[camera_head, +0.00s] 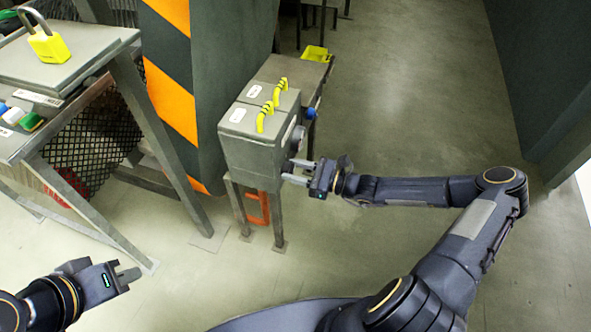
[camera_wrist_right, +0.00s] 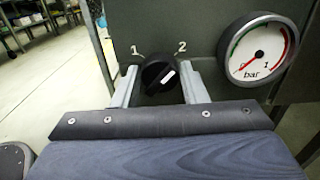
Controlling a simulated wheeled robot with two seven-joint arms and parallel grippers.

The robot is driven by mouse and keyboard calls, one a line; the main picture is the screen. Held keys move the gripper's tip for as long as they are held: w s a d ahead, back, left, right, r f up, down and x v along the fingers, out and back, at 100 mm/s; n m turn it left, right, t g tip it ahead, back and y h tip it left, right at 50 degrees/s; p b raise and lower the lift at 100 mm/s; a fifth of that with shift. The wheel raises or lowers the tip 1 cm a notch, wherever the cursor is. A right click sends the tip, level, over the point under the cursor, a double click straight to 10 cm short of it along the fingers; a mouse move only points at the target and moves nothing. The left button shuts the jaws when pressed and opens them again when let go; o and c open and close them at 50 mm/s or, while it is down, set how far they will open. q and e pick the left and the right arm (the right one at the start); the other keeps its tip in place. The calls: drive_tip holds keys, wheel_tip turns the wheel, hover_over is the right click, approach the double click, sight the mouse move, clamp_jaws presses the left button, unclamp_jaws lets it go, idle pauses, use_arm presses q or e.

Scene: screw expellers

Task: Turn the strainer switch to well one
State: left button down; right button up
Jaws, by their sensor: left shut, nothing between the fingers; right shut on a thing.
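The strainer switch is a black round knob (camera_wrist_right: 157,76) on a grey panel (camera_wrist_right: 185,25), with a "1" at its upper left and a "2" at its upper right. A slanted white mark shows on the knob's right side. My right gripper (camera_head: 289,171) is shut on the knob, one finger on each side, in the right wrist view (camera_wrist_right: 158,88). In the head view the gripper reaches the right side of the grey box (camera_head: 250,150), and the knob is hard to make out there. My left gripper (camera_head: 128,276) is shut and empty at the lower left, away from the box.
A pressure gauge (camera_wrist_right: 262,50) marked "bar" sits right of the knob. Yellow handles (camera_head: 265,116) stand on the box top. A striped orange and dark column (camera_head: 185,70) is behind it. A table (camera_head: 95,60) with a yellow padlock (camera_head: 48,46) is at left. Floor is clear at right.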

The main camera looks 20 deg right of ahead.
drive_tip(key=shift+n, duration=0.3)
drive_tip(key=n+p, duration=0.2)
drive_tip(key=n, duration=0.1)
drive_tip(key=shift+r+n, duration=0.1)
drive_tip(key=shift+n, duration=0.3)
drive_tip(key=n+p, duration=0.1)
drive_tip(key=n, duration=0.3)
drive_tip(key=shift+s+a+n, duration=0.1)
drive_tip(key=shift+s+n, duration=0.05)
drive_tip(key=shift+n, duration=0.15)
drive_tip(key=shift+f+n, duration=0.2)
drive_tip(key=shift+n, duration=2.05)
drive_tip(key=shift+f+n, duration=0.15)
drive_tip(key=shift+n, duration=2.1)
drive_tip(key=o, duration=1)
drive_tip(key=shift+c, duration=0.2)
